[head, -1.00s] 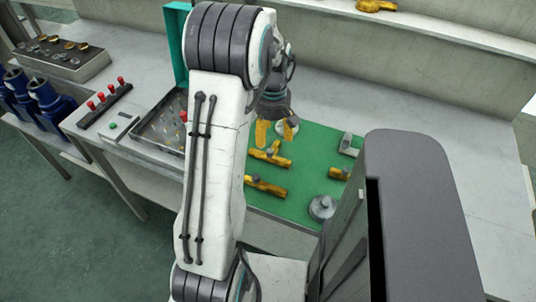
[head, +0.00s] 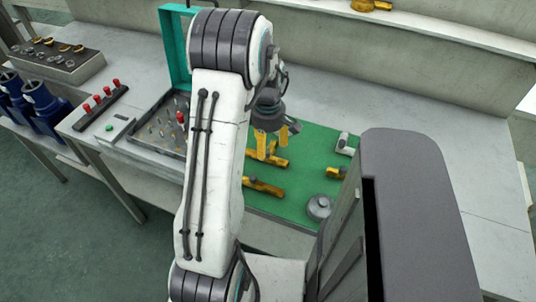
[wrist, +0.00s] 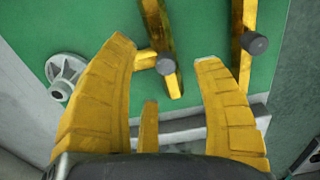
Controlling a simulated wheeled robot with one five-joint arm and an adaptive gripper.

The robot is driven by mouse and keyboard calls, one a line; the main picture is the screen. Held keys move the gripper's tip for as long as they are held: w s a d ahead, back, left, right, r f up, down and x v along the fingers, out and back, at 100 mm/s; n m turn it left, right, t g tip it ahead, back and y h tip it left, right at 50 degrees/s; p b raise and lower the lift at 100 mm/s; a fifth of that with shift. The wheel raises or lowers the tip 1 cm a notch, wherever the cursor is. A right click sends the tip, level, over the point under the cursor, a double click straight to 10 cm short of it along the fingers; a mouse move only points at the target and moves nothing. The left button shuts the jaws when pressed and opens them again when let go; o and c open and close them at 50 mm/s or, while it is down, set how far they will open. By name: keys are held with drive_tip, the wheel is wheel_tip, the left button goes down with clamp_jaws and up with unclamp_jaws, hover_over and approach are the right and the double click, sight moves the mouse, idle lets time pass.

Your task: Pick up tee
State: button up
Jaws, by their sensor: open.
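Several yellow fittings with grey knobs lie on a green mat (head: 318,150). In the wrist view, one yellow fitting (wrist: 172,88) has a short side branch on its left and a grey cap, so it looks like a tee. A second yellow fitting (wrist: 244,62) with a grey knob lies to its right. In the head view, fittings show below my gripper (head: 273,143) and nearer the front (head: 263,187); I cannot tell which one is the tee. My gripper, also in the wrist view (wrist: 166,48), is open and empty, its yellow fingers pointing down above the mat.
A grey flanged part (head: 320,206) and another yellow fitting (head: 335,172) lie on the mat's right side. A tray of small parts (head: 160,132) lies left. The bench behind the mat is clear.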

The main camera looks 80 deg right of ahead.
sight(267, 149)
drive_tip(key=shift+w+f, duration=0.1)
drive_tip(key=shift+f, duration=1.55)
drive_tip(key=shift+c, duration=0.2)
clamp_jaws()
